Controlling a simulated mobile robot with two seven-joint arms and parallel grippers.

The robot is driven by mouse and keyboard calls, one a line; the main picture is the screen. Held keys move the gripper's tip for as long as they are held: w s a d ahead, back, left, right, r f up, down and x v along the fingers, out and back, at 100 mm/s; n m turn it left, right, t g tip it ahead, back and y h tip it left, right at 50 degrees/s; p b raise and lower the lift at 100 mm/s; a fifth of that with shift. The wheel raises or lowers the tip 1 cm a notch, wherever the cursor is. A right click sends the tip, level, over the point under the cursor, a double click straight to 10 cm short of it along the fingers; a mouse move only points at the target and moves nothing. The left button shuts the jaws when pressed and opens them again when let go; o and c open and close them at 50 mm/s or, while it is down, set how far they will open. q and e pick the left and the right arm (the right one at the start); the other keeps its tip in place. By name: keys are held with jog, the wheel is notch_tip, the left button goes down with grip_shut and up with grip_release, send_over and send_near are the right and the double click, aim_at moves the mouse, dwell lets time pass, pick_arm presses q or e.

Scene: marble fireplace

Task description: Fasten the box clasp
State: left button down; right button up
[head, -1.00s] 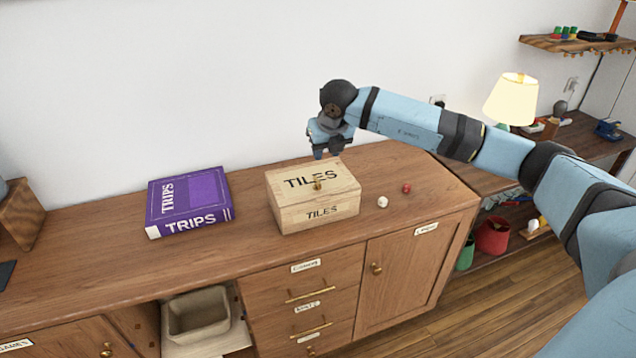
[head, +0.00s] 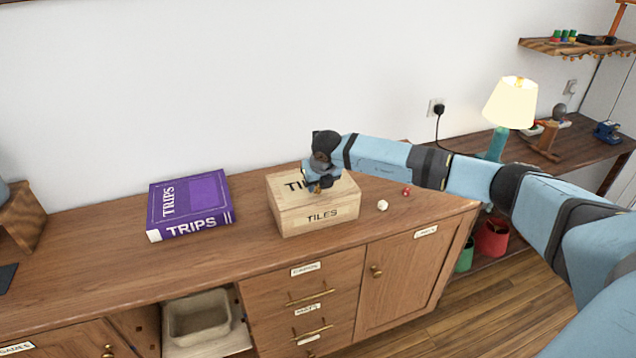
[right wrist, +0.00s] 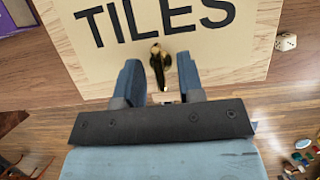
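The pale wooden box (head: 292,221), labelled TILES on its lid and front, sits on the cabinet top with its lid down. My right gripper (head: 314,188) is over the lid's front part and hides some of the lettering. In the right wrist view, a small brass clasp piece (right wrist: 161,68) stands near the lid's front edge. The two blue fingers of my right gripper (right wrist: 160,76) are apart, one on each side of it, with gaps showing. Whether the clasp is fastened cannot be told. My left gripper is out of view.
A purple TRIPS book (head: 188,204) lies left of the box. A white die (head: 383,205) and a red die (head: 406,191) lie to its right. The cabinet top (head: 110,255) is clear at the front left. A lit lamp (head: 511,103) stands on the right-hand shelf.

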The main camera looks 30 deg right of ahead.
jog(key=shift+c, duration=0.4)
grip_shut()
